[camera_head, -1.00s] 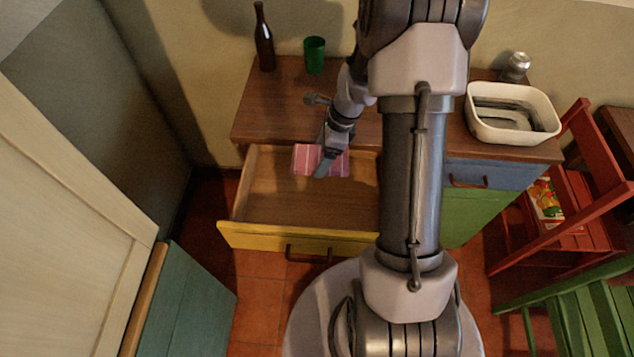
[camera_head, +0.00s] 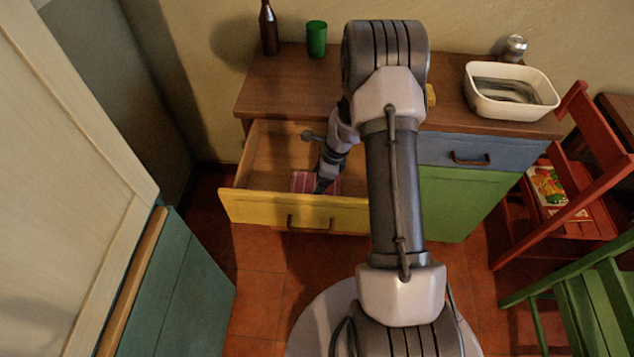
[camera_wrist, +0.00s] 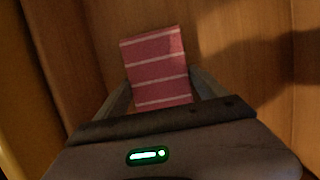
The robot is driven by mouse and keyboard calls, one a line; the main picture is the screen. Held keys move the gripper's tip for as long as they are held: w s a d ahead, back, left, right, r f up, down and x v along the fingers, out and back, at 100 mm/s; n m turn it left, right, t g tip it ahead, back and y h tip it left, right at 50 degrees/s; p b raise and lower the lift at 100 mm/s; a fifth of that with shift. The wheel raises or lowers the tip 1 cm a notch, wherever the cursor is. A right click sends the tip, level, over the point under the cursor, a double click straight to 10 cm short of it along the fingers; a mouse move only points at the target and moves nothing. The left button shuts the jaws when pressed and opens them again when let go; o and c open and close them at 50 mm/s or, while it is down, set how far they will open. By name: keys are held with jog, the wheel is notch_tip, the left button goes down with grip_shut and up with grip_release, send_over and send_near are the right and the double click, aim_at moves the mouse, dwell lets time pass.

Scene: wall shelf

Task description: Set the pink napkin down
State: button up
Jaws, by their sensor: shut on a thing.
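The pink napkin (camera_head: 303,181) with pale stripes is inside the open yellow drawer (camera_head: 258,207), near its front. In the wrist view the napkin (camera_wrist: 156,65) sits between the two fingers of my gripper (camera_wrist: 160,95), over the drawer's wooden floor (camera_wrist: 225,50). My gripper (camera_head: 322,184) is shut on the napkin and points down into the drawer. I cannot tell whether the napkin touches the drawer floor. Part of the napkin is hidden behind my gripper.
On the wooden top (camera_head: 290,90) stand a brown bottle (camera_head: 269,30), a green cup (camera_head: 316,40), a white basin (camera_head: 510,108) and a can (camera_head: 514,48). A red chair (camera_head: 560,190) and a green chair (camera_head: 600,300) stand at the right.

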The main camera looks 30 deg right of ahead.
jog(key=shift+f, duration=0.15)
jog(key=o, duration=1.3)
jog(key=p+v, duration=0.6)
jog(key=v, duration=0.6)
jog(key=a+r+n, duration=0.3)
jog(key=r, duration=0.4)
jog(key=a+r+n, duration=0.2)
jog(key=a+r, duration=0.2)
jog(key=r, duration=0.3)
jog(key=s+a+r+n+t, duration=0.1)
jog(key=s+a+r+n, duration=0.3)
jog(key=s, duration=0.3)
jog(key=s+a+r+n+t, duration=0.1)
jog(key=s+a+r+n, duration=0.4)
jog(key=s+r+n, duration=0.1)
jog(key=s+a+r+n+t, duration=0.1)
jog(key=s+a+r+n, duration=0.4)
jog(key=s, duration=0.3)
jog(key=shift+r+n+t+h, duration=0.3)
jog(key=shift+r+t+h, duration=0.1)
jog(key=shift+r, duration=0.15)
